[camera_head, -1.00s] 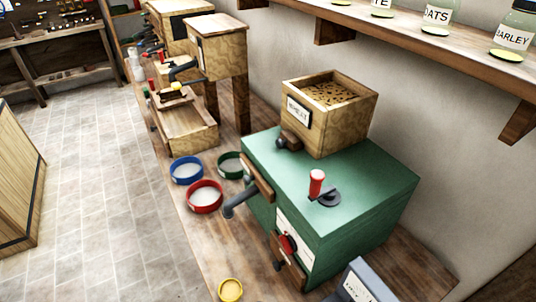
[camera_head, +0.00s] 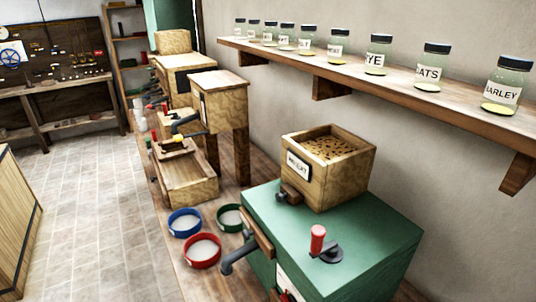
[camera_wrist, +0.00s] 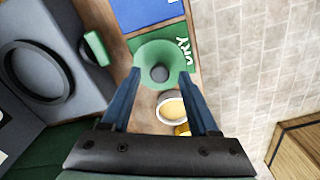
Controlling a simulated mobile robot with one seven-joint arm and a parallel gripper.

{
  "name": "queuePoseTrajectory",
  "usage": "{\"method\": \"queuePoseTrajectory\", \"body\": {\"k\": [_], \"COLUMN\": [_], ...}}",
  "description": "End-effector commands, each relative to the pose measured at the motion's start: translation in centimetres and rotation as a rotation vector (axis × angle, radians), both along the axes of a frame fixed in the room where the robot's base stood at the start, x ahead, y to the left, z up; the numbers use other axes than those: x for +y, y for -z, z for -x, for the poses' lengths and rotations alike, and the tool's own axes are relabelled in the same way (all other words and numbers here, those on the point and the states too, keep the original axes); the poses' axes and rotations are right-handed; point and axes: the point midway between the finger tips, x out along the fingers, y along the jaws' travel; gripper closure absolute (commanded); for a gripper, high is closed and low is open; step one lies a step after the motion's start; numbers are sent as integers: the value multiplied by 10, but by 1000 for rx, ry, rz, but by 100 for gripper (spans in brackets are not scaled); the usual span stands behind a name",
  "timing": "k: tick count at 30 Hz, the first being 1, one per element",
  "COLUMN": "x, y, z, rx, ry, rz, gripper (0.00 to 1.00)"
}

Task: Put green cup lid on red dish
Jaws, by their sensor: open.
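My gripper (camera_wrist: 161,71) is open in the wrist view, with its two blue fingers apart. A green round flared piece (camera_wrist: 150,51) with a grey centre shows between and beyond the fingertips, over a green mat. I cannot tell if it is the green cup lid, or if the fingers touch it. In the head view a red round dish (camera_head: 202,265) with a pale inside stands on the bench, left of the green mill (camera_head: 365,240). My gripper is not in the head view. No red dish shows in the wrist view.
A blue round dish (camera_head: 184,233) and a green one (camera_head: 222,226) stand beside the red dish. In the wrist view, a pale-filled bowl (camera_wrist: 160,101) sits near the right finger, a blue mat (camera_wrist: 145,12) above, and a grey machine (camera_wrist: 75,85) at left.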

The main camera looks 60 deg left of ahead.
Motion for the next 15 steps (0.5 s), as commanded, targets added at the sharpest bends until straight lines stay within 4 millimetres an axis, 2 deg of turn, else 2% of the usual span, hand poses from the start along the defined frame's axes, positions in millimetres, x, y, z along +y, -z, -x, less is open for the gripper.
{"method": "queuePoseTrajectory", "body": {"k": [5, 15], "x": [1, 1], "y": [-24, -97], "z": [-1, -1], "rx": [-2, -4], "ry": [0, 0], "rz": [-2, -3], "gripper": [39, 39]}}
